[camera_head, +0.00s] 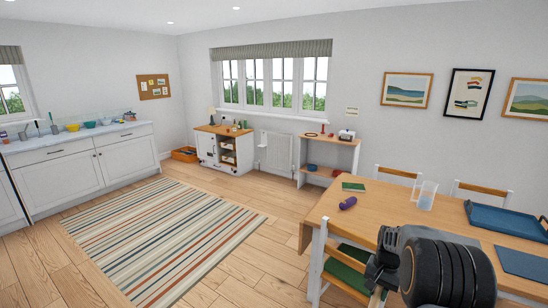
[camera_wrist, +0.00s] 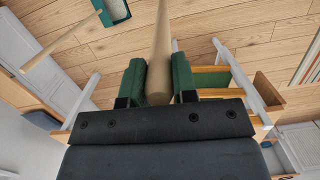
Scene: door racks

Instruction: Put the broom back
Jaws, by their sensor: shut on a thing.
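My gripper (camera_wrist: 158,78) has its two green finger pads shut on a pale wooden round handle (camera_wrist: 160,42), which I take to be the broom's. The handle runs away from between the pads to the top edge of the wrist view. The broom's head is not in view. In the head view my gripper (camera_head: 376,278) is dark and low at the right, beside the dining table's near edge, and its fingers are largely hidden by my wrist. No rack or holder for the broom can be made out.
The wooden table (camera_head: 385,215) carries a purple item (camera_head: 348,203), a clear jug (camera_head: 427,195) and a blue tray (camera_head: 505,218). Green-seated chairs (camera_head: 350,258) stand close to my gripper. The striped rug (camera_head: 165,240) is clear.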

